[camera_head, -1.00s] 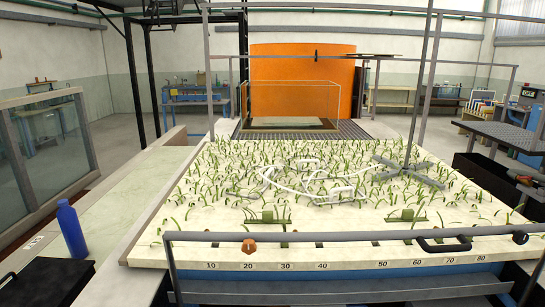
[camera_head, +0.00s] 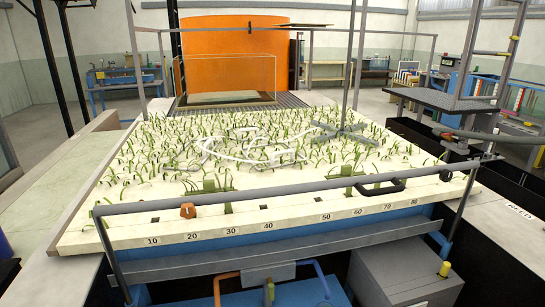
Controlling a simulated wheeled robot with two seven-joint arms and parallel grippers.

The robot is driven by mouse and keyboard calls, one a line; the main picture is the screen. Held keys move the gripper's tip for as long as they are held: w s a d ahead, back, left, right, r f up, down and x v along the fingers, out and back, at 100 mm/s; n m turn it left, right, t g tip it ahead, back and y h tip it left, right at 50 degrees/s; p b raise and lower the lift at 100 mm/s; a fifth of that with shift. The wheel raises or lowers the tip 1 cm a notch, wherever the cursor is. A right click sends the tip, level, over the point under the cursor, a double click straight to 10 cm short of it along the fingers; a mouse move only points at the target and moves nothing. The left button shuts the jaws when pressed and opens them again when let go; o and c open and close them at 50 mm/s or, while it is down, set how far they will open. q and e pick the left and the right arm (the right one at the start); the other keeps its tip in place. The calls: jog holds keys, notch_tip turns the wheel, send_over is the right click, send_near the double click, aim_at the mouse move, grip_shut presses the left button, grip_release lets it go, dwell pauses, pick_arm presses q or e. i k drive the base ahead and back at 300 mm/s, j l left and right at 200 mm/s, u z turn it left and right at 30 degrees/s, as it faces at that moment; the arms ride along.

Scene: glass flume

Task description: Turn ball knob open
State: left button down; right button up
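No part is clearly labelled as the ball knob. A small yellow knob (camera_head: 444,268) stands on top of a grey box (camera_head: 405,268) at the lower right. Another yellow piece (camera_head: 269,292) shows at the bottom edge, between orange (camera_head: 222,276) and blue (camera_head: 318,276) bent pipes, and is partly cut off. An orange-brown rounded piece (camera_head: 187,210) sits on the front strip of the planted bed, near the 20 mark. I cannot tell whether any of these is open or shut. Neither of my grippers is in view.
The wide bed (camera_head: 250,160) with green strips fills the middle. A grey rail (camera_head: 290,189) runs along its front, and a black handle (camera_head: 383,186) is near it. A dark gap lies right of the grey box. A ladder-like frame (camera_head: 490,50) stands at the right.

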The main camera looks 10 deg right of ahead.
aim_at(445, 175)
jog(key=k+j+z, duration=0.1)
jog(key=z, duration=1.4)
